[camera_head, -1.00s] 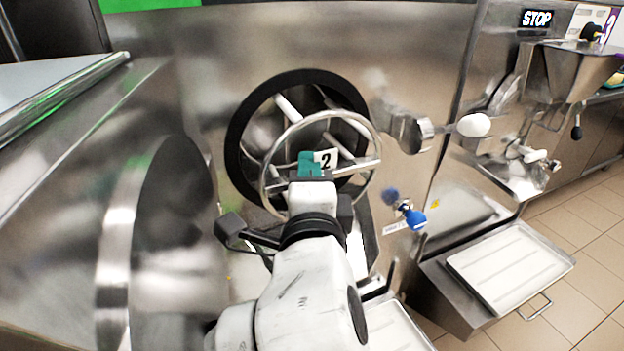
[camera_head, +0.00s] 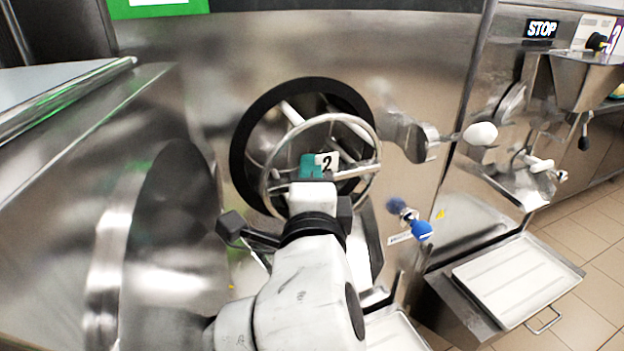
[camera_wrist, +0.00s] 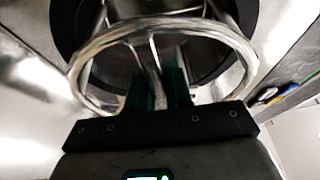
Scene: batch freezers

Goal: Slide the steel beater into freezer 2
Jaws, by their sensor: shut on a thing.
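The steel beater (camera_head: 372,136) has a round steel ring with bars across it and a tag marked 2. My gripper (camera_head: 312,166), with teal fingers, is shut on a bar of the beater inside the ring. In the wrist view the beater ring (camera_wrist: 88,62) arches over my gripper (camera_wrist: 160,88), and a bar runs between the teal fingers. Behind the beater is freezer 2's round, black-rimmed opening (camera_head: 240,150). The ring overlaps its lower right part. White and steel bars show within the opening; how deep the beater reaches is hidden.
A round door (camera_head: 172,215) stands open at the left. To the right, a white-knobbed handle (camera_head: 480,134) and a blue knob (camera_head: 422,230) stick out. A white tray (camera_head: 518,280) sits lower right. Tiled floor (camera_head: 590,240) is free at the far right.

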